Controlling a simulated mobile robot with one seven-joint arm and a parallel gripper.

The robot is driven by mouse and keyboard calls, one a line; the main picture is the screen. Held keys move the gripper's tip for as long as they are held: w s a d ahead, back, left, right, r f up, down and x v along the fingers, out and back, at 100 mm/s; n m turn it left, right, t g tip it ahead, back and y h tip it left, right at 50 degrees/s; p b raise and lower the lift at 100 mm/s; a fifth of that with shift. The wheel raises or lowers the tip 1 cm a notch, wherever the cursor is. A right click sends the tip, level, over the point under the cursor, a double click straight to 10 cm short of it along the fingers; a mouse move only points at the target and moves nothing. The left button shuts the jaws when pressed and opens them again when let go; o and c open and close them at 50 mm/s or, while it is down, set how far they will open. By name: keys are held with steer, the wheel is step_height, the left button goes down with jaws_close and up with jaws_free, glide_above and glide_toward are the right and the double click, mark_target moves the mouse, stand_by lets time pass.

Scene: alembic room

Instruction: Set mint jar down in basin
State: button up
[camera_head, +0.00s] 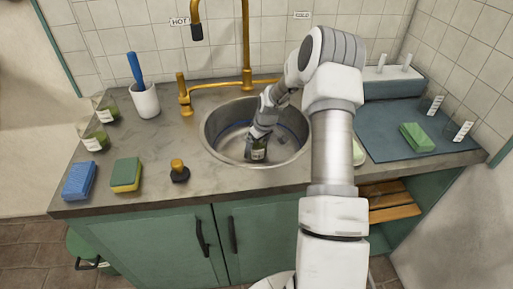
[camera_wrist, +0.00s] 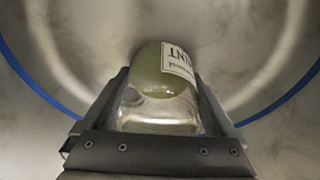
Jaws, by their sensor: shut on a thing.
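The mint jar (camera_wrist: 165,85) is clear glass with green contents and a white label, partly readable as mint. It lies between the two fingers of my gripper (camera_wrist: 160,98) in the wrist view, and the gripper is shut on it. In the head view the jar (camera_head: 258,150) is low inside the round metal basin (camera_head: 217,113), toward its front. My gripper (camera_head: 256,137) reaches down to it from above. The basin wall and a blue ring also show in the wrist view (camera_wrist: 45,60). I cannot tell whether the jar touches the basin floor.
A brass tap (camera_head: 246,45) stands behind the basin. A blue-grey mat (camera_head: 385,125) lies right.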

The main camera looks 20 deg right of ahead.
steer(key=shift+f, duration=0.15)
steer(key=o, duration=1.2)
steer(key=shift+r, duration=0.4)
steer(key=p+v, duration=0.1)
steer(key=v, duration=1)
steer(key=shift+s+r+p, duration=0.2)
steer(key=shift+r+p, duration=0.15)
